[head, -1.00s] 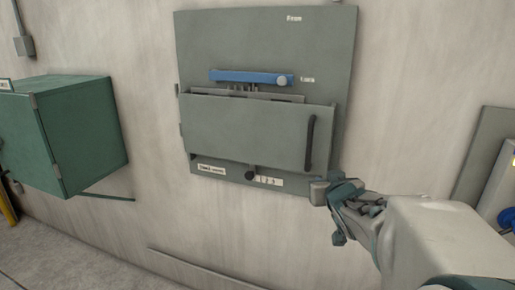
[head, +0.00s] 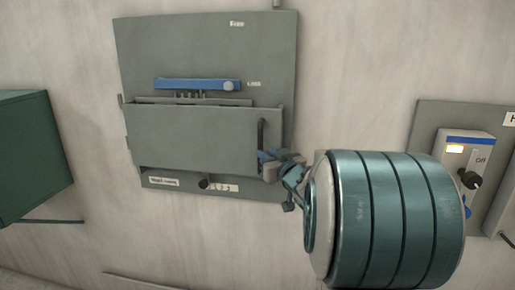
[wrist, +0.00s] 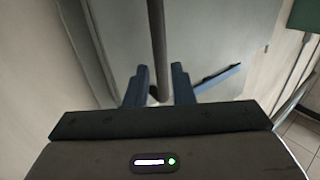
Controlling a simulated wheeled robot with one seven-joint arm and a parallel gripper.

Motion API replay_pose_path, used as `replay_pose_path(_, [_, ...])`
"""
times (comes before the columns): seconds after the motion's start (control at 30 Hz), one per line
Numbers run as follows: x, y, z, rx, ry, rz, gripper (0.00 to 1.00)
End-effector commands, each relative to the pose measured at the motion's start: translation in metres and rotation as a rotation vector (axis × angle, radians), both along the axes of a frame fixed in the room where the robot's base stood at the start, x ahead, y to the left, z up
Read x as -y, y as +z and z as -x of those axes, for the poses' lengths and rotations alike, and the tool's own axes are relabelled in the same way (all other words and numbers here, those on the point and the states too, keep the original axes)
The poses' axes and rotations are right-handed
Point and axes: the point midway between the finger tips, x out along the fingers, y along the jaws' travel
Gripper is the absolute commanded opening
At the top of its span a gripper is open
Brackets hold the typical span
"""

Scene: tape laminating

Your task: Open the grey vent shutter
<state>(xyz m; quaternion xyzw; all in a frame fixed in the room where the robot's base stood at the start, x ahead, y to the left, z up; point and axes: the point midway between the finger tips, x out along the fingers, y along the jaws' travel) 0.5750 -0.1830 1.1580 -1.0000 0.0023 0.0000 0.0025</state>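The grey vent shutter (head: 190,138) is a flat panel on a larger grey wall plate (head: 190,40). It appears closed. It has a dark vertical handle (head: 261,132) near its right edge, which also shows in the wrist view (wrist: 157,35). My gripper (head: 270,163) is at the lower end of this handle in the head view. In the wrist view my gripper (wrist: 160,80) has its two blue fingers apart, one on each side of the handle, with visible gaps. The handle's lower end lies between the fingers. My wrist hides part of the area right of the shutter.
A blue bar (head: 190,84) with a round grey knob is above the shutter. A small black knob (head: 204,184) sits below it. A green box (head: 30,155) is at left. A control box with a dial (head: 466,165) is at right.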

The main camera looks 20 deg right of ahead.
Motion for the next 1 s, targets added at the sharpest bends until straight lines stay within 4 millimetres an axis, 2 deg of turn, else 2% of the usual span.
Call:
replay_pose_path(0.1, [0.0, 0.0, -0.023, -0.001, 0.001, -0.001, 0.22])
replay_pose_path(0.3, [0.0, 0.0, -0.049, 0.0, 0.001, -0.001, 0.22])
replay_pose_path(0.5, [0.0, 0.0, -0.058, 0.0, 0.0, 0.001, 0.22])
replay_pose_path(0.77, [0.0, 0.0, -0.059, 0.0, -0.001, 0.001, 0.22])
replay_pose_path(0.83, [0.0, 0.0, -0.058, 0.0, -0.001, 0.001, 0.02])
replay_pose_path(1.0, [0.0, 0.0, -0.058, 0.0, -0.001, 0.001, 0.0])
